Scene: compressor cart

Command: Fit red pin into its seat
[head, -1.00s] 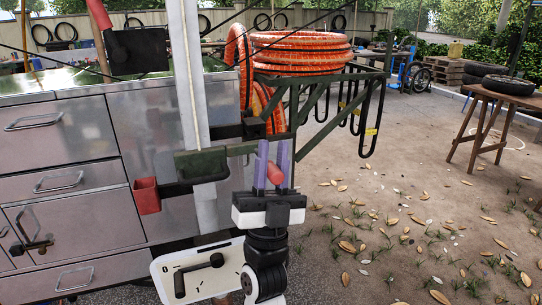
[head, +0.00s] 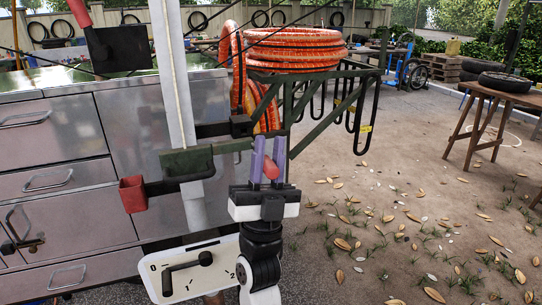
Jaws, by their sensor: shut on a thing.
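My gripper (head: 268,165) is upright at lower centre, its two purple fingers pointing up. It is shut on the red pin (head: 271,169), whose rounded end shows between the fingers. The rest of the pin is hidden by the fingers. A dark green block (head: 187,163) sits on the pale upright post between the cup and my gripper. I cannot tell which part is the pin's seat.
The metal drawer cart (head: 60,160) fills the left. A green rack (head: 315,95) carrying orange hose coils (head: 295,50) stands behind my gripper. A white panel with a black handle (head: 190,270) is low beside my arm. Leaf-strewn open ground lies right, with a wooden table (head: 500,85) beyond.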

